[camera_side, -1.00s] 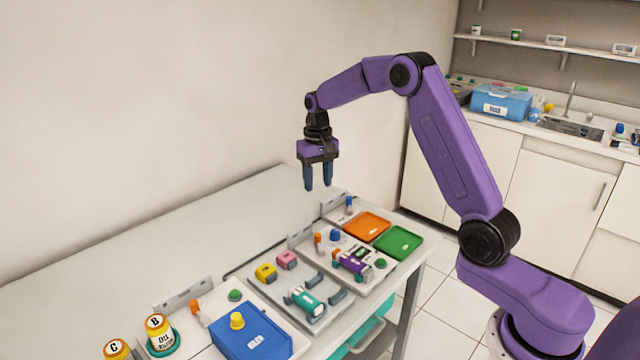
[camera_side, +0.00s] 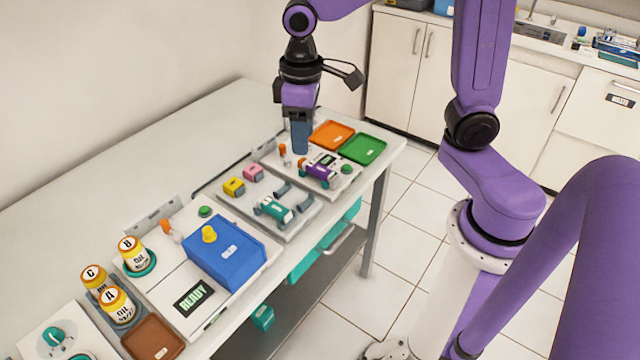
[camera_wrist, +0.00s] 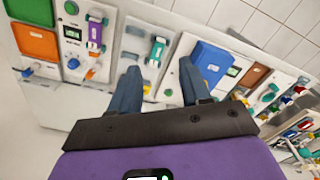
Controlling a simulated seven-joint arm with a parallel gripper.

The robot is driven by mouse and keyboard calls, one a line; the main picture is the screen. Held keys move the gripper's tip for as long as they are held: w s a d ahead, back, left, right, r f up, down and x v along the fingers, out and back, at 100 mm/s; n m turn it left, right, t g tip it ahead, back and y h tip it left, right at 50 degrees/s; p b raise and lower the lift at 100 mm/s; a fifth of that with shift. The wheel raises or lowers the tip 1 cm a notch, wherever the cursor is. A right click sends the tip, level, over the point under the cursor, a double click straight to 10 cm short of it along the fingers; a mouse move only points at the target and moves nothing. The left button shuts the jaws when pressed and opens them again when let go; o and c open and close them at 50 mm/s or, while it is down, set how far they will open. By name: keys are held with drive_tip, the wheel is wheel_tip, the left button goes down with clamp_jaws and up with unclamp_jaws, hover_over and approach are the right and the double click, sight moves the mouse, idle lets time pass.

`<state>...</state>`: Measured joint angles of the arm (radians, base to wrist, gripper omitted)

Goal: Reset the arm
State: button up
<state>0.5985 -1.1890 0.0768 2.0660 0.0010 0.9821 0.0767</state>
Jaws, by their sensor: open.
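My gripper (camera_side: 299,137) hangs from my purple arm above the far part of the white table, its dark blue fingers pointing down. In the wrist view my gripper (camera_wrist: 160,92) shows two fingers spread well apart with nothing between them. In the side view the fingers overlap one another. Below and around them are the station with the purple-and-white device (camera_side: 320,170) and the station with the teal device (camera_side: 274,209). I cannot tell the exact height of the fingertips above these stations.
An orange tray (camera_side: 331,134) and a green tray (camera_side: 363,149) lie at the table's far end. A blue box (camera_side: 226,252) with a yellow knob stands nearer, beside a READY display (camera_side: 193,298). Bottles A (camera_side: 117,305), B (camera_side: 131,253) and C (camera_side: 94,279) stand upright. The table's left side is bare.

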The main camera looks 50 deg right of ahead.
drive_tip(key=s+d+n, duration=0.1)
drive_tip(key=s+n, duration=0.2)
drive_tip(key=s, duration=0.6)
drive_tip(key=s+d+f+n, duration=0.1)
drive_tip(key=s+d+n, duration=0.1)
drive_tip(key=s, duration=0.8)
drive_tip(key=shift+d+f+n, duration=0.2)
drive_tip(key=shift+f+n, duration=0.1)
drive_tip(key=shift+n, duration=0.6)
